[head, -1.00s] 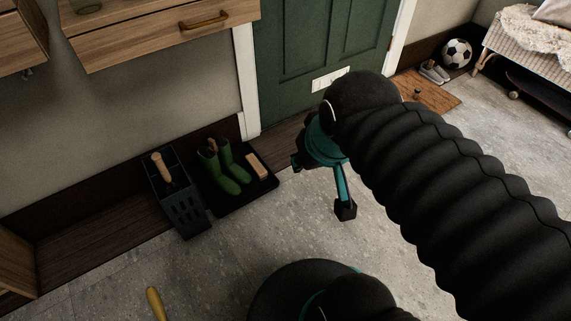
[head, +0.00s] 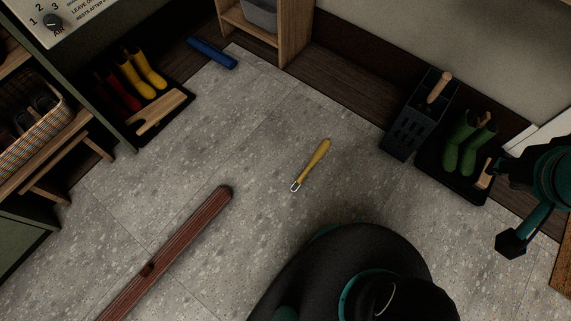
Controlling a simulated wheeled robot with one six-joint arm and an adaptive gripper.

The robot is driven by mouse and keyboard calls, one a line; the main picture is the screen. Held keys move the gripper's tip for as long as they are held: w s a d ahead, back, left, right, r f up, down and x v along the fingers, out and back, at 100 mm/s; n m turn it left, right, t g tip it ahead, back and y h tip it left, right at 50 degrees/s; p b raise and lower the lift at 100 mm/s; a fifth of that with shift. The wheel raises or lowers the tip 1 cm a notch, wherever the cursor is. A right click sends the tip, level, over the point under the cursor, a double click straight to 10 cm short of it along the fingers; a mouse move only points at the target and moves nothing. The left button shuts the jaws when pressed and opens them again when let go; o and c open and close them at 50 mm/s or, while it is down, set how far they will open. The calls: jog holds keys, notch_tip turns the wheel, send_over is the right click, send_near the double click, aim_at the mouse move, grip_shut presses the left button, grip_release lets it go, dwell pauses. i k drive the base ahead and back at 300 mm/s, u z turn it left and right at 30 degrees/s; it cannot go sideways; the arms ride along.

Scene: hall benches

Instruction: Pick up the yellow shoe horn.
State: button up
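The yellow shoe horn (head: 314,160) lies flat on the grey stone floor near the middle of the head view. It runs diagonally, with a pale or metallic loop at its lower-left end. Nothing covers it. My gripper (head: 505,209) is at the right edge of the view, well to the right of the shoe horn and apart from it. Its fingers are spread with nothing visible between them. Part of it is cut off by the frame edge.
A long brown wooden bar (head: 180,245) lies left of the shoe horn. A dark slotted holder (head: 408,132) and a tray with green boots (head: 461,146) stand to its right. A blue roll (head: 211,53) and yellow boots (head: 142,70) are at upper left. Floor around the shoe horn is clear.

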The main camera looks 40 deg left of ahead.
aim_at(324, 145)
jog(key=u, duration=1.35)
